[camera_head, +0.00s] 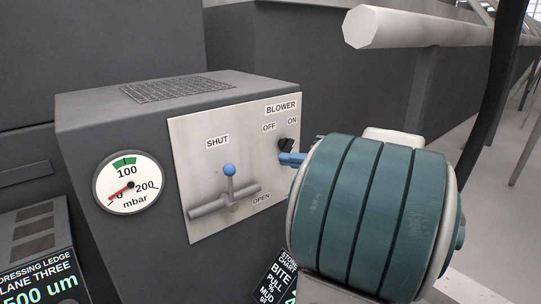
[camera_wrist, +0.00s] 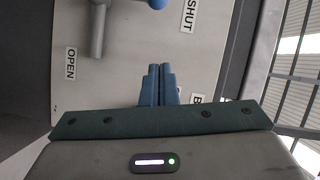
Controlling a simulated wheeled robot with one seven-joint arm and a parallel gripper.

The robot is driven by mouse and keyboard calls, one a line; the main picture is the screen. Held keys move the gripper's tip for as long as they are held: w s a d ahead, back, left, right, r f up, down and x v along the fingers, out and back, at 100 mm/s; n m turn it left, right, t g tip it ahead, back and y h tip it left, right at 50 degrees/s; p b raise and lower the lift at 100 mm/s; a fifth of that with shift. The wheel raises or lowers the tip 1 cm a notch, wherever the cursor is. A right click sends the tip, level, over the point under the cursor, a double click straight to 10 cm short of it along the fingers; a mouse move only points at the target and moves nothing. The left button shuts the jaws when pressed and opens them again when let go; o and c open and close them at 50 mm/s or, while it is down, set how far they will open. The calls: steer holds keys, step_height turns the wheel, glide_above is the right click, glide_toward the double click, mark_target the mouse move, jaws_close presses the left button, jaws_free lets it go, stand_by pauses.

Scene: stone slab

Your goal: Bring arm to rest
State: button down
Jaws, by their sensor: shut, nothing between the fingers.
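My gripper (camera_head: 292,159) is beside the black blower knob (camera_head: 286,145) on the light control panel (camera_head: 250,225) in the head view. Only its blue fingertips show there, past my arm's green-banded link. In the wrist view my gripper's blue fingers (camera_wrist: 159,84) are shut side by side with nothing between them. They point at the panel (camera_wrist: 120,75). The head view cannot settle whether the fingertips touch the knob. A valve lever with a blue ball (camera_head: 229,170) stands up from a grey pipe, between the SHUT and OPEN labels.
A round gauge (camera_head: 128,183) marked mbar has its red needle near 0. The grey cabinet (camera_head: 90,130) has a mesh grille (camera_head: 177,89) on top. A pale horizontal beam (camera_head: 410,28) crosses the upper right. A dark display (camera_head: 40,280) is at lower left, and a chart (camera_head: 275,280) at bottom centre.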

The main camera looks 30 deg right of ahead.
steer(key=shift+v, duration=0.75)
steer(key=s+a+r+n+g+p, duration=0.1)
steer(key=s+a+n+g+p, duration=0.1)
steer(key=a+g+p, duration=0.5)
steer(key=s+a+r+n+g+p, duration=0.1)
steer(key=a+r+n+g+p, duration=0.15)
steer(key=a+p, duration=0.8)
steer(key=s+a+r+n+g+h+p, duration=0.2)
steer(key=s+a+r+n+h+p, duration=0.3)
steer(key=h+p, duration=0.3)
steer(key=s+a+r+p, duration=0.1)
steer(key=p, duration=0.1)
steer(key=shift+s+p, duration=0.3)
steer(key=shift+p, duration=0.05)
